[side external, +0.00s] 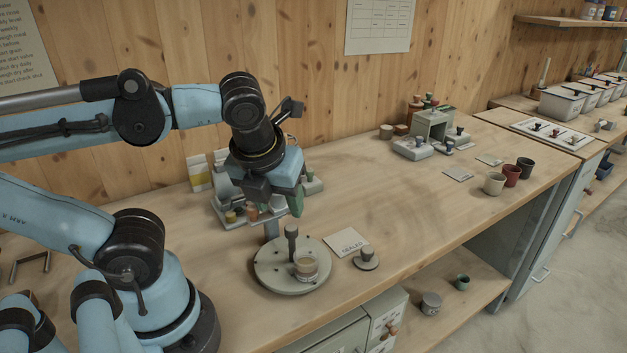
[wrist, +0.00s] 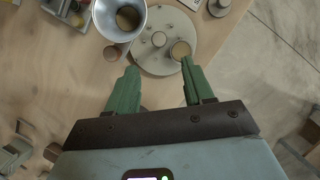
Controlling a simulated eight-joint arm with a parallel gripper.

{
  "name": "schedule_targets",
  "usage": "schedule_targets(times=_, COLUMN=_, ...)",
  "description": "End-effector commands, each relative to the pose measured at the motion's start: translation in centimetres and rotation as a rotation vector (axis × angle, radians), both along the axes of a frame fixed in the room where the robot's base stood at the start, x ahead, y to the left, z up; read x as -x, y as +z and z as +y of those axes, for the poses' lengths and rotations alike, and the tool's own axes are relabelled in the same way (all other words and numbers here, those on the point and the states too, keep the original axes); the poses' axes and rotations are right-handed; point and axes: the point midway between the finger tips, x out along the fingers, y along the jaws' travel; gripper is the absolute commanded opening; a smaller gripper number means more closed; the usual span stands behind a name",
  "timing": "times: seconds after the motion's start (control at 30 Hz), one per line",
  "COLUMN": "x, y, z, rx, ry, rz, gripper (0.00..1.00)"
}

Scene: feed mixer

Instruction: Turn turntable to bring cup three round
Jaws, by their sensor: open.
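The round grey turntable (side external: 268,274) lies on the wooden bench; it also shows at the top of the wrist view (wrist: 150,62). An upright dark knob (side external: 291,240) stands on it, seen from above in the wrist view (wrist: 158,39). A small cup (side external: 306,267) with pale contents sits near its rim, also in the wrist view (wrist: 180,50). I cannot read a number on it. My gripper (side external: 295,205) is open and empty above the turntable, pointing down. Its green fingers (wrist: 160,70) are apart from the knob and cup. A metal funnel (wrist: 124,16) partly covers the turntable in the wrist view.
A rack of small containers (side external: 240,212) stands behind the turntable. A card (side external: 348,242) and a knobbed disc (side external: 366,259) lie to its right.

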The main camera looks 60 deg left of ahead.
Motion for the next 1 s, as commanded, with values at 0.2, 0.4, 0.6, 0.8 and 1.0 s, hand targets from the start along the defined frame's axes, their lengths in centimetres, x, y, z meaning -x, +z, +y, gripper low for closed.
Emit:
schedule_targets(times=0.2, x=-0.9, y=-2.7, z=0.7, rx=0.001, ry=0.003, rz=0.001, gripper=0.52)
schedule_targets(times=0.4, x=-1.5, y=-4.7, z=1.3, rx=0.0, ry=0.003, rz=0.0, gripper=0.52)
schedule_targets(times=0.6, x=-2.0, y=-6.5, z=1.8, rx=0.0, ry=0.002, rz=0.0, gripper=0.52)
schedule_targets(times=0.8, x=-2.4, y=-7.8, z=2.1, rx=0.001, ry=0.002, rz=0.001, gripper=0.52)
schedule_targets(times=1.0, x=-2.6, y=-8.4, z=2.3, rx=0.001, ry=0.002, rz=0.001, gripper=0.52)
